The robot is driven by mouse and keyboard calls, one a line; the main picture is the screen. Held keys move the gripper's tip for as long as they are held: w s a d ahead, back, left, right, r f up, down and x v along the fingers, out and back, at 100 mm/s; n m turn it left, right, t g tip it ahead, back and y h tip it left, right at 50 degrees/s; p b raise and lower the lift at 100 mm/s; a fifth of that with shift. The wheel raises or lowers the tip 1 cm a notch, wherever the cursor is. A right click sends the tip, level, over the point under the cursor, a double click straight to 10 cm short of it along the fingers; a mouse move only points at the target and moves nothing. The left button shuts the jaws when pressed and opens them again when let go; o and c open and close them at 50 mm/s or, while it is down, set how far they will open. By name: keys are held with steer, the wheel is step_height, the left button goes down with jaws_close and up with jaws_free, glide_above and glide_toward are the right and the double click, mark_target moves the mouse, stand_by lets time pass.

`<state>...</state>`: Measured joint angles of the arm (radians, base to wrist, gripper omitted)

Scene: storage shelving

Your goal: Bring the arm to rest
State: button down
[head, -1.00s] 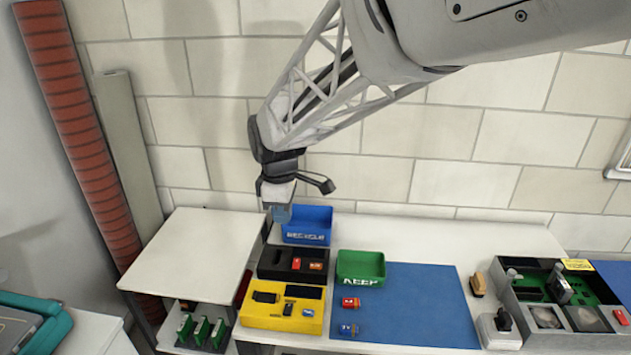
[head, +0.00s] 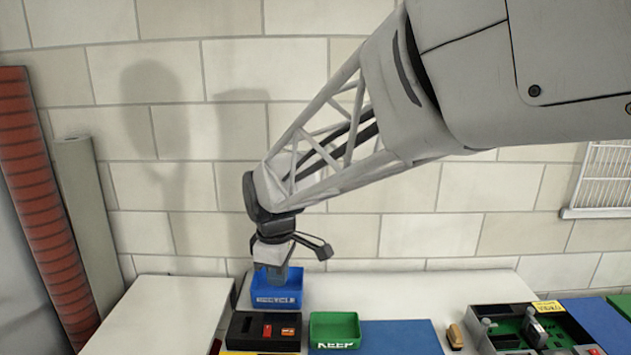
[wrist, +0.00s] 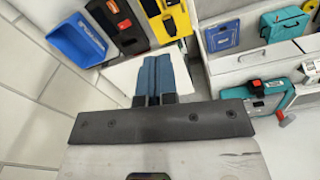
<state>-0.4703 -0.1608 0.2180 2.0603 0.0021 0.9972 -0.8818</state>
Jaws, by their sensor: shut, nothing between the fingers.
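My gripper (head: 276,272) hangs at the end of my raised arm, pointing down, in front of the blue bin in the head view. Its blue-grey fingers (wrist: 153,75) are together in the wrist view, with nothing held between them. The blue RECYCLE bin (head: 277,298) stands at the back of the white table. In the wrist view the bin (wrist: 77,40) lies to the upper left of the fingers, apart from them.
The green KEEP bin (head: 334,330), a black tray (head: 252,331) with red and orange pieces and a blue mat (head: 400,338) lie on the table. A white side table (head: 165,310) is clear on top. A brick wall (head: 450,225) stands behind.

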steer(key=s+d+r+m+t, duration=0.1)
steer(key=s+d+m, duration=0.35)
steer(key=d, duration=0.35)
steer(key=s+d+r+m, duration=0.25)
steer(key=s+d, duration=0.25)
steer(key=d, duration=0.3)
steer(key=s+d+f+m+t, duration=0.1)
steer(key=s+d+f+m, duration=0.1)
steer(key=s+d+m, duration=0.6)
steer(key=s+d, duration=0.2)
steer(key=s, duration=0.2)
steer(key=shift+s+d+f+m, duration=0.2)
steer(key=shift+d+f+m, duration=0.1)
steer(key=shift+f, duration=0.1)
steer(key=shift+w, duration=0.1)
steer(key=w+a+f+n+g, duration=0.2)
steer(key=w+a+f+n, duration=0.2)
steer(key=w+a+n, duration=0.75)
steer(key=w+a+f+n+g, duration=0.1)
steer(key=w+a+f+n, duration=0.2)
steer(key=a, duration=0.7)
steer(key=w+a+f+n+g, duration=0.1)
steer(key=w+a+f+n, duration=0.2)
steer(key=w+a+f, duration=0.4)
steer(key=a+f, duration=0.3)
steer(key=a, duration=0.1)
steer(key=shift+w+a+n, duration=0.15)
steer(key=shift+w+n, duration=0.2)
steer(key=shift+w, duration=0.05)
